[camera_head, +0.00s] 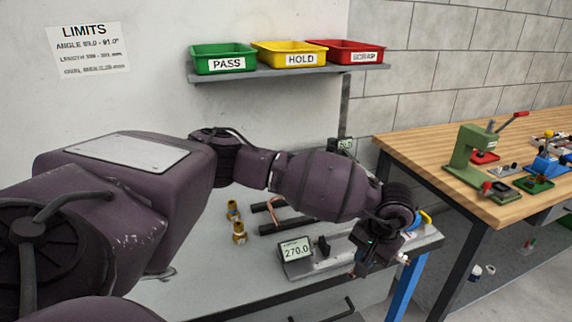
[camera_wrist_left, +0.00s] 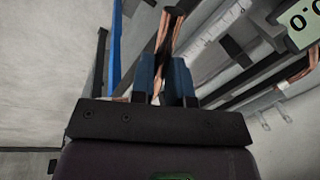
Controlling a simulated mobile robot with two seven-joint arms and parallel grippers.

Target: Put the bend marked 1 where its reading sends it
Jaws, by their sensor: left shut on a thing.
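My left gripper (camera_head: 368,264) is above the right part of the bench, mostly hidden by its own wrist. In the left wrist view its blue fingers (camera_wrist_left: 163,80) are shut on a copper tube (camera_wrist_left: 167,38) that sticks out beyond the tips. No number shows on it. Another copper piece (camera_head: 284,217) lies on the dark rack behind my arm. A gauge display (camera_head: 295,250) reads 270.0. The green PASS bin (camera_head: 224,58), yellow HOLD bin (camera_head: 289,55) and red SCRAP bin (camera_head: 346,53) stand on the wall shelf. My right gripper is not in view.
A LIMITS sign (camera_head: 88,48) gives angle 89.0 to 91.0; its smaller lines are blurred. Brass fittings (camera_head: 239,233) stand on the bench. A second display (camera_head: 346,144) is partly hidden. A wooden worktable (camera_head: 420,150) with a green press (camera_head: 474,150) stands right.

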